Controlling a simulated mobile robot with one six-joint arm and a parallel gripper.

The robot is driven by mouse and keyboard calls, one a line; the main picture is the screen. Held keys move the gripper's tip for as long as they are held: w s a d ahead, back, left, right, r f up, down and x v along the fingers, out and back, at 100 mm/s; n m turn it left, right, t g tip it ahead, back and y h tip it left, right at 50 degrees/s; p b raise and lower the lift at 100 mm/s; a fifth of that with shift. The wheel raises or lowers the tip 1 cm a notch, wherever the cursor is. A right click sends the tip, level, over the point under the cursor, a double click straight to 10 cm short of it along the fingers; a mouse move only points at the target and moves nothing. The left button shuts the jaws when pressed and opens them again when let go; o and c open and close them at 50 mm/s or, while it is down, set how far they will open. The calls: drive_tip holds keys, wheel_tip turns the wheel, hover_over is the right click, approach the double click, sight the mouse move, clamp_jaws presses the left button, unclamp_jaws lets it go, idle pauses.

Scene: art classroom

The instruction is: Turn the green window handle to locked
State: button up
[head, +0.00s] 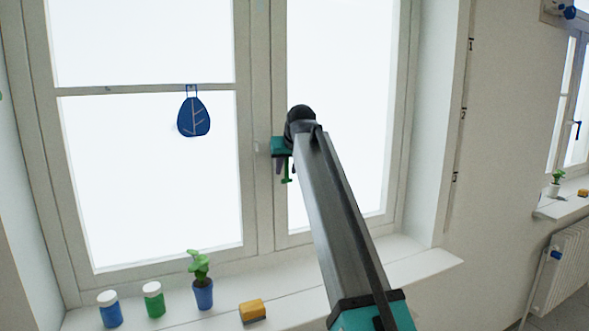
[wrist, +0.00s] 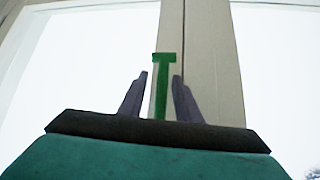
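The green window handle (head: 286,178) shows in the head view on the middle window frame, partly hidden by my gripper. Its visible part is a narrow upright bar with a short crosspiece near its lower end. In the wrist view the handle (wrist: 163,88) looks like a T, with its bar between my two fingers. My gripper (wrist: 160,77) is open, one dark finger on each side of the bar. In the head view my gripper (head: 279,167) is at the handle. The handle's upper part is hidden in the head view. I cannot tell whether a finger touches it.
The sill (head: 420,262) holds a blue jar (head: 110,312), a green jar (head: 153,302), a plant in a blue pot (head: 203,293) and a yellow block (head: 252,311). A blue leaf ornament (head: 194,117) hangs at the left pane. A radiator (head: 565,262) stands at right.

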drive_tip(key=shift+s+a, duration=0.1)
drive_tip(key=shift+s, duration=0.1)
drive_tip(key=b+v, duration=0.2)
drive_tip(key=v, duration=1.1)
drive_tip(key=shift+s+r+b, duration=0.2)
drive_tip(key=shift+r+b, duration=0.1)
drive_tip(key=shift+b, duration=0.05)
drive_tip(key=shift+f, duration=0.1)
